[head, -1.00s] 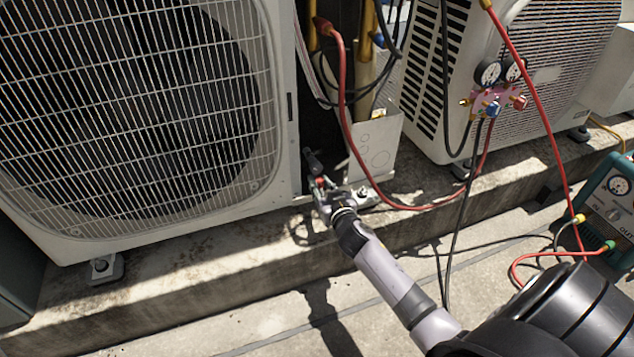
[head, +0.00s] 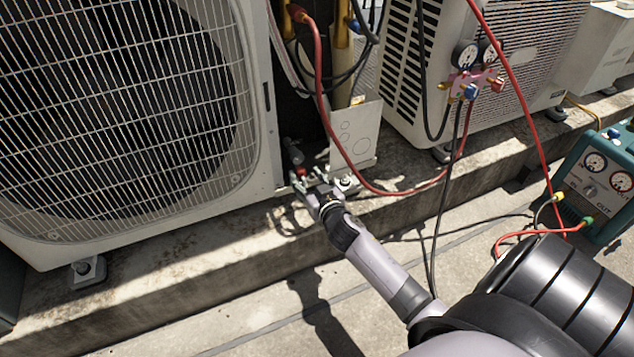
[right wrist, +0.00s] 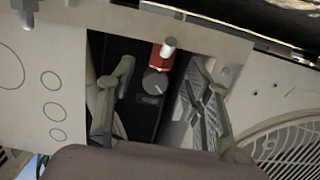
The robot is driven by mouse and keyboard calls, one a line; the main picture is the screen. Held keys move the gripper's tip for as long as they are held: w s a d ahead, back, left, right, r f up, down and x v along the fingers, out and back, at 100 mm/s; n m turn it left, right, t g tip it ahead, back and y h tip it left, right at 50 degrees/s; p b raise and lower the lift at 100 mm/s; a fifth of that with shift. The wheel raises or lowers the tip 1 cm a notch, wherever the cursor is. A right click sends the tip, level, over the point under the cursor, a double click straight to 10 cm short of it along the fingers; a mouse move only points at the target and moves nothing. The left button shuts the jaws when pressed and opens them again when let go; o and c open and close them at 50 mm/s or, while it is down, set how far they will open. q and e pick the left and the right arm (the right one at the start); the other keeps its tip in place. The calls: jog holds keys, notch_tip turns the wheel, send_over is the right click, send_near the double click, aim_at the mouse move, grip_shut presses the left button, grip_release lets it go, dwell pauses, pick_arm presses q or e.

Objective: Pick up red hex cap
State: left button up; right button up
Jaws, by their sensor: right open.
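The red hex cap (head: 301,172) is a small red spot low between the two condensers in the head view, close to my right gripper's fingers. In the right wrist view the red cap (right wrist: 158,61) has a pale cylindrical end and a dark grey round knob beside it. My right gripper (head: 309,184) reaches in from the lower right. In the right wrist view the right gripper (right wrist: 160,68) is open, one finger on each side of the red cap, with visible gaps. I cannot tell whether the cap lies fully within finger depth. My left gripper is not in view.
A large condenser (head: 246,85) stands close left of the gripper. A metal plate with round knockouts (head: 362,125) stands just right of it. A red hose (head: 345,155) curves nearby. A gauge manifold (head: 474,80) and a green machine (head: 600,180) stand right. A concrete ledge (head: 170,245) runs below.

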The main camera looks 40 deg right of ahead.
jog(key=v, duration=0.9)
jog(key=shift+s, duration=0.15)
